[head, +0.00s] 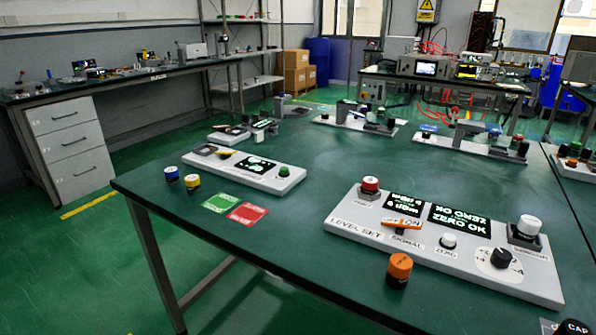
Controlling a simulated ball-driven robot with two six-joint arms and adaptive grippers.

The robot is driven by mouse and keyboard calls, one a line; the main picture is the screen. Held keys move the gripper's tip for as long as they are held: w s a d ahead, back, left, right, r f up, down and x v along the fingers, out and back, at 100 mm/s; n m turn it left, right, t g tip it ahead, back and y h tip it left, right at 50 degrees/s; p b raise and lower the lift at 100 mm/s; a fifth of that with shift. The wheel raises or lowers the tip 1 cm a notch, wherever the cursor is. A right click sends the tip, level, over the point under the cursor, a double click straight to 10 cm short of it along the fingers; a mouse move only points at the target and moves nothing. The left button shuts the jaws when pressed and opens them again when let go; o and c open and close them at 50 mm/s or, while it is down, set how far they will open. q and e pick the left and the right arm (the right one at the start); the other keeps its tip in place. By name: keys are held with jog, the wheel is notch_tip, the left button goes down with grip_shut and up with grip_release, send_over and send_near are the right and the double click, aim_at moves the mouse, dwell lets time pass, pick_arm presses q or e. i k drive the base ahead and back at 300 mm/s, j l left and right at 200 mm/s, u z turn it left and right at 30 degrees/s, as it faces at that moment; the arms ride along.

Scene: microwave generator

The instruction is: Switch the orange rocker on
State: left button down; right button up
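Neither of my grippers is in view, and nothing touches the rocker.
The panel also carries a red button (371,185), white ZERO button (448,240), black dial (501,257) and white knob (529,226). An orange-topped cylinder (399,268) stands in front. Another panel (286,184) and blue and yellow caps are left. The middle of the table is clear.

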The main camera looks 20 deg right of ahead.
aim_at(390, 222)
jog(key=k+l, duration=0.85)
jog(key=l, duration=0.2)
jog(key=i+u, duration=0.05)
